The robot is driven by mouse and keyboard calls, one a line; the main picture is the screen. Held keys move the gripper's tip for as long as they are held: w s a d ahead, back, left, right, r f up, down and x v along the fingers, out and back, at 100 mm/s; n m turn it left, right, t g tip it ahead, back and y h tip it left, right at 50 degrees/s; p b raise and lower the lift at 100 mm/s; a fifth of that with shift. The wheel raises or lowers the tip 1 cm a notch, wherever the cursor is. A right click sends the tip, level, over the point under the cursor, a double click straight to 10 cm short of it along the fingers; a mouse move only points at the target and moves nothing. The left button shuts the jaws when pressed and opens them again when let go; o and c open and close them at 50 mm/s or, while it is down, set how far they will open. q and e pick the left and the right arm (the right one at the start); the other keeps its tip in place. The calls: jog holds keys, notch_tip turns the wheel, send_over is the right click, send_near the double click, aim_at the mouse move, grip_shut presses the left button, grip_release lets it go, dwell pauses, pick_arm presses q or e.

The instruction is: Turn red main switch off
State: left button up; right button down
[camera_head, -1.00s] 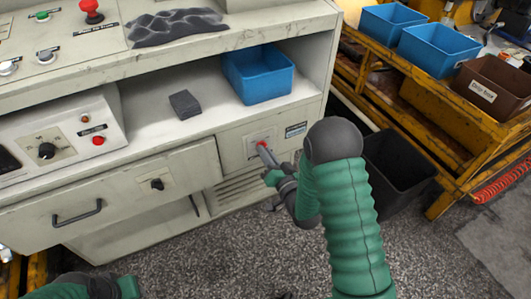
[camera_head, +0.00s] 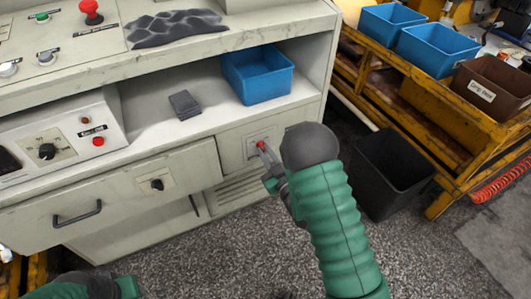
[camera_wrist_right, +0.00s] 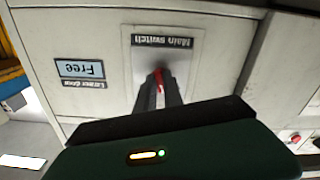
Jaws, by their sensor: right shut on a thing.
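The red main switch (camera_head: 261,144) sits on a light plate on the cabinet front, right of the drawer. In the right wrist view the red switch (camera_wrist_right: 159,78) shows between my fingertips, below an upside-down "Main switch" label (camera_wrist_right: 162,42). My right gripper (camera_head: 264,150) reaches it from the front right and is shut on it; in the wrist view the dark fingers (camera_wrist_right: 158,88) stand on both sides of the red handle. The fingers hide part of the switch, so its exact angle is hard to tell. Of my left arm only a part shows at the bottom left; its gripper's fingers are not visible.
A blue bin (camera_head: 258,75) and a dark grey block (camera_head: 185,103) stand on the cabinet shelf. A black waste bin (camera_head: 392,172) stands on the floor to the right, beside a yellow rack (camera_head: 452,185). A "Free" label (camera_wrist_right: 80,69) is beside the switch plate.

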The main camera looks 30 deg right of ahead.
jog(key=n, duration=0.5)
jog(key=shift+s+f+n, duration=0.1)
jog(key=shift+f+n, duration=0.1)
jog(key=shift+n, duration=0.1)
dwell(0.5)
jog(key=c, duration=1.6)
grip_release()
jog(key=shift+o, duration=0.7)
jog(key=shift+r, duration=0.1)
jog(key=s+p, duration=0.6)
jog(key=s, duration=1)
jog(key=shift+s+p, duration=0.35)
jog(key=shift+s, duration=0.05)
